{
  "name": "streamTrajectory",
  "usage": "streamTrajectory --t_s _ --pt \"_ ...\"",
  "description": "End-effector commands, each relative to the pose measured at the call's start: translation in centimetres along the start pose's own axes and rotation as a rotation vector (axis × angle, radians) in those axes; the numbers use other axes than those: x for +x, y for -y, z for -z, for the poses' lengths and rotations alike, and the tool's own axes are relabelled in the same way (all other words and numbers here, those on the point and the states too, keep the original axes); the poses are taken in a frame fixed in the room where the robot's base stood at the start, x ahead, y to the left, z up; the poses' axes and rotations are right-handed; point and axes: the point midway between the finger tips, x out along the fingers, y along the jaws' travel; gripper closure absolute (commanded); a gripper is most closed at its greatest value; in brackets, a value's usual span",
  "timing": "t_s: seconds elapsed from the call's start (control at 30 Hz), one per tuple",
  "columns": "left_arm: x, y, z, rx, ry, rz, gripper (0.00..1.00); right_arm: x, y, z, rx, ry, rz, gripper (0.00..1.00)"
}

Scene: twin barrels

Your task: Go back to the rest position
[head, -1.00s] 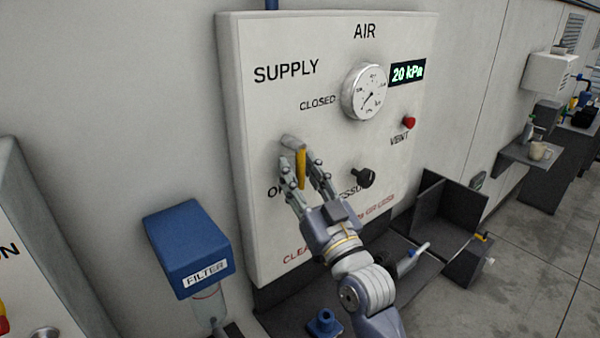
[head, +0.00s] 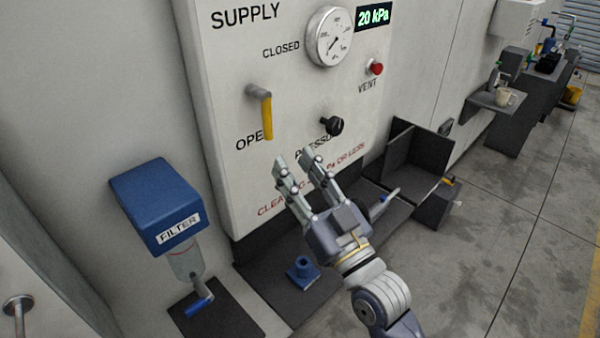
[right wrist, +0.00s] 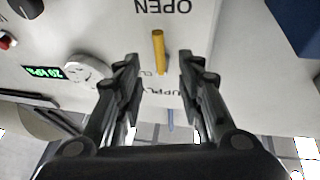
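My right gripper (head: 293,163) is in front of the lower part of the white air panel (head: 222,100). Its two fingers are apart with nothing between them. The yellow supply handle (head: 267,115) hangs down toward the OPEN label, up and to the left of the fingertips and apart from them. In the right wrist view, the open fingers (right wrist: 158,60) show with the yellow handle (right wrist: 158,45) beyond them, in the gap as seen from there. My left gripper is in neither current view.
The panel carries a gauge (head: 328,37), a 20 kPa display (head: 373,15), a red vent button (head: 376,67) and a black knob (head: 333,126). A blue filter (head: 158,205) stands left. A dark divided bin (head: 415,155) is right of the panel. Open floor (head: 500,230) lies right.

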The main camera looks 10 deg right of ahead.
Motion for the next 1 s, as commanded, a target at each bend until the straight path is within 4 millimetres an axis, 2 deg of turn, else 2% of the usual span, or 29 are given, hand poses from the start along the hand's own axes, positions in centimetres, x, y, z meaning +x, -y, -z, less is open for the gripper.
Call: streamTrajectory --t_s 0.13,0.53,0.63,0.77,0.83,0.97,1.0 --pt "0.0 0.0 0.0 0.0 0.0 0.0 0.6 -0.7 0.0 0.0 0.0 0.001 0.001 0.65" --pt "0.0 -0.1 0.0 0.0 0.0 -0.001 0.6 -0.7 0.0 0.0 0.0 0.0 0.0 0.65" --pt "0.0 -0.1 0.0 0.0 0.0 -0.001 0.6 -1.0 0.0 -0.7 -0.001 0.028 -0.001 0.65" --pt "0.0 -0.1 0.0 0.0 0.0 -0.001 0.6 -2.6 -0.2 -4.2 -0.003 0.179 -0.008 0.65" --pt "0.0 -0.1 0.0 0.0 0.0 -0.001 0.6 -4.6 -0.5 -7.4 -0.003 0.317 -0.019 0.65" --pt "0.0 -0.1 0.1 0.0 0.0 -0.001 0.6 -10.2 -1.2 -13.4 0.002 0.617 -0.053 0.65" --pt "0.0 -0.1 0.1 0.0 0.0 -0.001 0.6 -12.3 -1.5 -15.1 0.004 0.711 -0.067 0.65"
